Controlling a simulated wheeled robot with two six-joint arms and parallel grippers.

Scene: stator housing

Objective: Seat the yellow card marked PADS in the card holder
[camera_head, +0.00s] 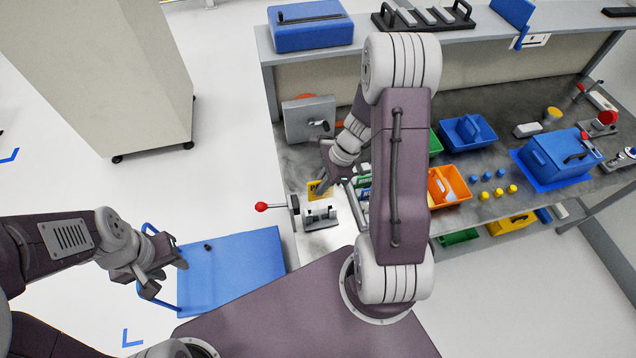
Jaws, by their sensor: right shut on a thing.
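The yellow card (317,188) with dark lettering is at the left end of the bench, and my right gripper (327,184) is shut on it at the card's right side. The lettering is too small to read. Green and blue cards with white print (364,182) stand just right of this gripper, partly hidden by my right arm. I cannot tell clearly which part there is the card holder, nor whether the yellow card touches it. My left gripper (180,252) is open and empty above a blue cart, away from the bench.
A grey fixture (320,217) and a red-knobbed lever (262,207) sit at the bench's front left. A grey box with a crank (309,119) stands behind. An orange bin (447,187) and a blue bin (466,133) lie to the right. My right arm hides the bench's middle.

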